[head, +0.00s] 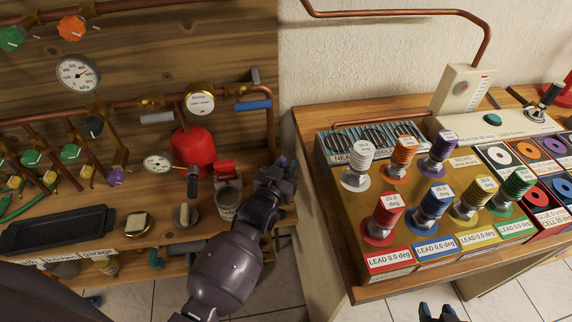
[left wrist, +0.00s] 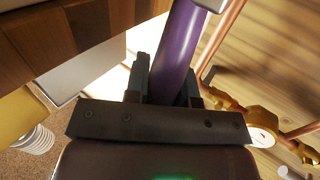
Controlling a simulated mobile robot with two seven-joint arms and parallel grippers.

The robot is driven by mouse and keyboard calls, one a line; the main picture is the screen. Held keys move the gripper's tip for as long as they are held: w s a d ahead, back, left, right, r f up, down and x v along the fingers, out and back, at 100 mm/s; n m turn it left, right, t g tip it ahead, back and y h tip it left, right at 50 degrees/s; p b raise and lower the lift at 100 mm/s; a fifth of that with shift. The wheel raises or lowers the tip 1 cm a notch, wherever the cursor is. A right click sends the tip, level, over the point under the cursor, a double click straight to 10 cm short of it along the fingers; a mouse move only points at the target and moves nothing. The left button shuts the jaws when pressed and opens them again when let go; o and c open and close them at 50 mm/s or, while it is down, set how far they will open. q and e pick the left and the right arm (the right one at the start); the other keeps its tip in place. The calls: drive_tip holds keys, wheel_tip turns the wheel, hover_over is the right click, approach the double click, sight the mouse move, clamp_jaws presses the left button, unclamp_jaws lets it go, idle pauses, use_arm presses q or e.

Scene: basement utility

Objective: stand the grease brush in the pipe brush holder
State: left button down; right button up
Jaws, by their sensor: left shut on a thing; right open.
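My left gripper (head: 278,176) is shut on a purple cylindrical handle, which I take for the grease brush (head: 284,161). In the left wrist view the purple handle (left wrist: 180,48) stands between the two fingers of the left gripper (left wrist: 165,85) and runs out of the top of the picture. Its bristle end cannot be made out. A small grey cup with a label, likely the pipe brush holder (head: 228,204), stands on the wooden bench just left of the left gripper, apart from it. My right gripper (head: 437,313) is open at the bottom edge, empty as far as it shows.
A red tank (head: 193,150) and copper pipes with gauges stand behind the cup. A small knob-like tool (head: 186,214), a brass dish (head: 136,224) and a black tray (head: 58,232) lie to its left. A panel bench (head: 340,240) with coloured knobs stands right of the left gripper.

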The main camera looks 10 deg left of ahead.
use_arm(q)
drive_tip(key=shift+f+b, duration=0.9)
drive_tip(key=shift+f, duration=0.55)
drive_tip(key=c, duration=0.9)
unclamp_jaws()
drive_tip(key=s, duration=0.3)
drive_tip(key=s+a, duration=0.1)
drive_tip(key=s, duration=0.3)
drive_tip(key=s+a, duration=0.1)
drive_tip(key=s, duration=0.2)
drive_tip(key=shift+s, duration=0.3)
